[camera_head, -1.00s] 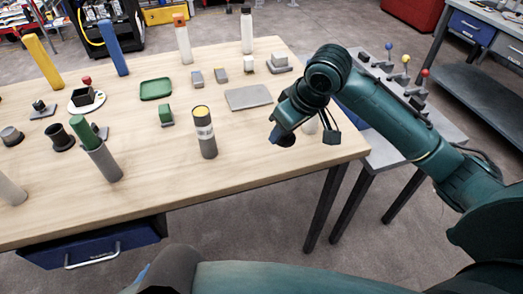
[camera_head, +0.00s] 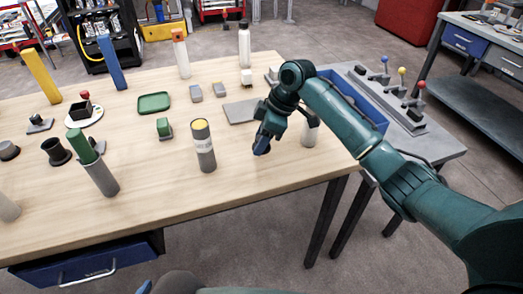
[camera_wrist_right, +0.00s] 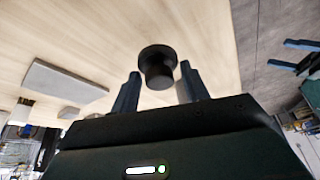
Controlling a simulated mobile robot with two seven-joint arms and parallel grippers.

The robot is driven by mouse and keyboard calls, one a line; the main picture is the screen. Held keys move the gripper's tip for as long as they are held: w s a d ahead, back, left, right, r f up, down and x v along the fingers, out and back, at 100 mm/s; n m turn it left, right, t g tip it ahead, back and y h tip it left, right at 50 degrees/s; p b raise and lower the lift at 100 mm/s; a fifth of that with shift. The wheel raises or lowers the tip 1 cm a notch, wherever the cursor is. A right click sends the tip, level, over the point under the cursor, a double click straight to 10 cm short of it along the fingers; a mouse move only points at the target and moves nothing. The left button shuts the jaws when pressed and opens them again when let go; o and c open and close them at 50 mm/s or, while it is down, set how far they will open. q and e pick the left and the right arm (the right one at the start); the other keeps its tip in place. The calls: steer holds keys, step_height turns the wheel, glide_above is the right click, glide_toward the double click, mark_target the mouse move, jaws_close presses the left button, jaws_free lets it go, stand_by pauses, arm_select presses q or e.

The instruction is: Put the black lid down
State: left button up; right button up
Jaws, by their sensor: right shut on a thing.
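The black lid (camera_wrist_right: 158,66) is a round disc with a narrower stem. In the right wrist view it sits between the two fingers of my right gripper (camera_wrist_right: 160,86), which is shut on it. Bare table wood shows behind the lid; I cannot tell whether it touches the table. In the head view my right gripper (camera_head: 268,143) is low over the right front part of the table, and the lid is hidden behind it. A pale cylinder (camera_head: 310,132) stands just right of the gripper, partly covered by the arm.
On the wooden table (camera_head: 245,188), a grey cylinder with a yellow top (camera_head: 203,146) stands left of the gripper, and a grey flat plate (camera_head: 240,112) lies behind. A green tray (camera_head: 154,102) is farther left. Bare wood lies between the yellow-topped cylinder and the gripper.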

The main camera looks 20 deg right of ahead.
mark_target(261, 160)
steer(key=shift+f, duration=2.05)
steer(key=shift+f, duration=0.1)
steer(key=o, duration=1)
steer(key=shift+c, duration=0.2)
steer(key=v, duration=1.2)
